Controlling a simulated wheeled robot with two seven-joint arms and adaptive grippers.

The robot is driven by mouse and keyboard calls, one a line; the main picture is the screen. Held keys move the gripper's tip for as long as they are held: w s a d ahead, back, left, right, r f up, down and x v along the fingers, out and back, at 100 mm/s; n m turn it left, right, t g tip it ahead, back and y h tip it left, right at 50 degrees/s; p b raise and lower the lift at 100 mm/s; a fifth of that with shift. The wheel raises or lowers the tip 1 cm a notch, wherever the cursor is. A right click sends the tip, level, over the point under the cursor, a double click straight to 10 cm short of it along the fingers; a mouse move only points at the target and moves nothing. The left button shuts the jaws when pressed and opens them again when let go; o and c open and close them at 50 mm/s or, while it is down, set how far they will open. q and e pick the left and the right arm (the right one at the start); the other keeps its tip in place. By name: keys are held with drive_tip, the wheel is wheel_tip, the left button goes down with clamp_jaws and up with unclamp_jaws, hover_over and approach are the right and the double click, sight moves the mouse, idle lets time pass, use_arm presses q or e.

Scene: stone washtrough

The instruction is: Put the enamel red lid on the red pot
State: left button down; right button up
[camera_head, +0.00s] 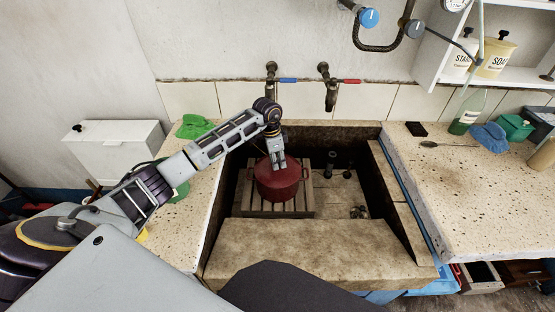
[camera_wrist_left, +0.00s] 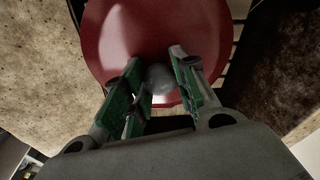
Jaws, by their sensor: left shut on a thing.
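The red pot (camera_head: 278,188) stands upright on a slatted wooden rack inside the stone trough. The enamel red lid (camera_head: 264,168) is over the pot's mouth; I cannot tell whether it rests fully on the rim. My left gripper (camera_head: 278,166) reaches down from above and is shut on the lid's knob. In the left wrist view, the lid (camera_wrist_left: 150,30) fills the upper middle. Its grey round knob (camera_wrist_left: 160,78) sits between the fingers of my left gripper (camera_wrist_left: 156,64). The inside of the pot is hidden. My right gripper is not in view.
The wooden rack (camera_head: 247,205) lies on the trough floor, with dark fittings (camera_head: 331,164) to its right. Two taps (camera_head: 328,88) hang over the back edge. A green cloth (camera_head: 194,127) lies on the left counter. The right counter (camera_head: 450,195) is mostly bare in front.

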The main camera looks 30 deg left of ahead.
use_arm(q)
drive_tip(key=c, duration=1.1)
unclamp_jaws()
drive_tip(key=shift+o, duration=0.7)
drive_tip(key=o, duration=0.4)
drive_tip(key=shift+r, duration=0.15)
drive_tip(key=shift+r+p, duration=3.15)
drive_tip(key=shift+r, duration=0.25)
drive_tip(key=shift+f, duration=0.1)
